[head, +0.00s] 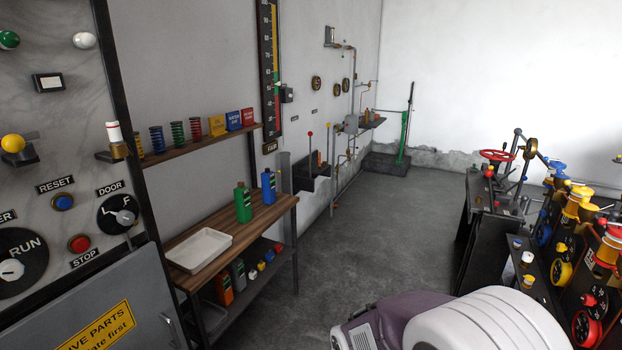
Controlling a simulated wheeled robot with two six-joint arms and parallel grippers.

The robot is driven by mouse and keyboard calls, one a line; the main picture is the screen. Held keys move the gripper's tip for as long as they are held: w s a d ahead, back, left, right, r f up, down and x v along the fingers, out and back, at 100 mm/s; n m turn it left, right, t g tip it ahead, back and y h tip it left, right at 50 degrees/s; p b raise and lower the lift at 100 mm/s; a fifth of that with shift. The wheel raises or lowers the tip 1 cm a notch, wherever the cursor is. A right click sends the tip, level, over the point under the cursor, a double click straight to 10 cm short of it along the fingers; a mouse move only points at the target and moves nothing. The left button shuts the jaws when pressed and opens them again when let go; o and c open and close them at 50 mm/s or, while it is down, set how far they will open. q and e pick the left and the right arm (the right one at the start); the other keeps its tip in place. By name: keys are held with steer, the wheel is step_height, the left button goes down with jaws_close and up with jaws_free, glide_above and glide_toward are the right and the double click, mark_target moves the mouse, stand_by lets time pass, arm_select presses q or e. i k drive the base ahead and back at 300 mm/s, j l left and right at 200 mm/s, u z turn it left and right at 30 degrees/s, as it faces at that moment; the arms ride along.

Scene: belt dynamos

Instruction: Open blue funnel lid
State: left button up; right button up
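A small blue part (558,168) shows at the far right, at the back of a row of dark machines. It may be the blue funnel's lid, but it is too small to tell its shape or whether it is open or shut. A blue handwheel (543,234) shows below it on the same row. Yellow funnel-like tops (574,205) stand nearer in the row and partly hide what is behind. Neither of my grippers is in view.
A red wheel (496,155) sits on a dark stand left of the machines. On the left, a wooden shelf (270,222) holds a white tray (199,250), a green bottle (243,204) and a blue bottle (268,187). The grey floor (375,230) between is clear.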

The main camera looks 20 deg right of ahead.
mark_target(559, 170)
steer(key=i+l+z, duration=0.55)
steer(key=i+z, duration=1.1)
steer(key=i+j+z, duration=0.4)
steer(key=i+l, duration=0.05)
steer(key=l, duration=0.05)
